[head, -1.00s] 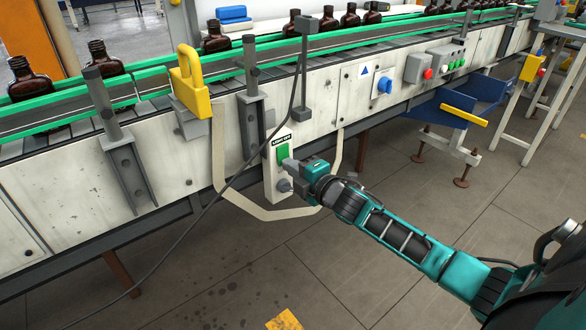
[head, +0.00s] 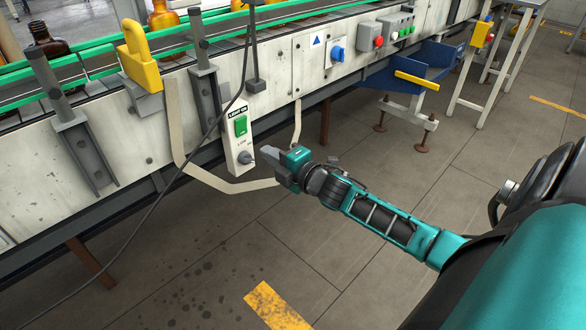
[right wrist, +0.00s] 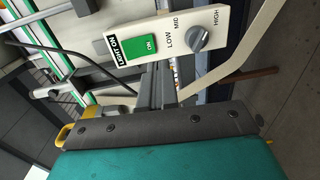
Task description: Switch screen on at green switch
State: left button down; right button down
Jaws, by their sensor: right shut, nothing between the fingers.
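The green switch (head: 240,126) sits on a narrow white control panel (head: 234,148) on the conveyor's side. In the right wrist view the green switch (right wrist: 145,45) reads ON, and the label beside it reads LIGHT ON. A grey knob (right wrist: 198,38) marked LOW, MID and HIGH is on the same panel. My right gripper (head: 264,152) is shut and empty, just right of the knob and below the switch, apart from the switch. No screen can be clearly made out. My left gripper is out of view.
Amber bottles (head: 163,16) stand on the conveyor behind its green rails. A black cable hangs across the conveyor side, left of the panel. A yellow padlock-shaped piece (head: 138,55) and a blue knob (head: 337,54) are nearby.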

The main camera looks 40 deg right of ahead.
jog(key=s, duration=0.6)
jog(key=shift+s+d+f, duration=0.15)
jog(key=shift+d+f, duration=0.1)
jog(key=shift+f, duration=0.1)
